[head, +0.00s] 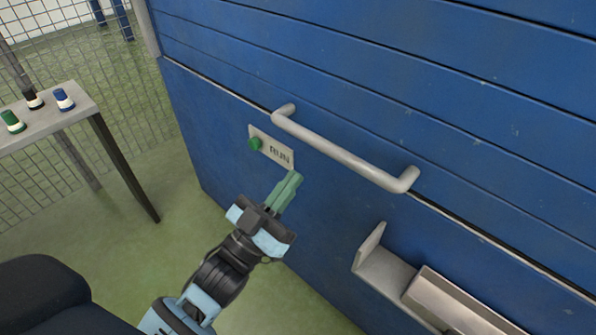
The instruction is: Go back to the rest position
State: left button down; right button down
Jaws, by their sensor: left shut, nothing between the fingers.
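My left gripper (291,183) shows in the head view, with green fingers closed together and nothing between them. Its arm comes up from the bottom left. The fingertips are just below a pale plate marked RUN (278,152), which has a green button (255,143) at its left end. I cannot tell whether the fingers touch the blue panel behind them. My right gripper is not in view.
A blue slatted wall (450,90) with a grey bar handle (345,157) fills the right. A grey bracket tray (385,273) juts out at lower right. A small table (45,125) with green, black and blue-topped items stands left, before a wire fence (100,60). Green floor is clear between.

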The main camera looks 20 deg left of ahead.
pick_arm(q)
jog(key=shift+s, duration=0.1)
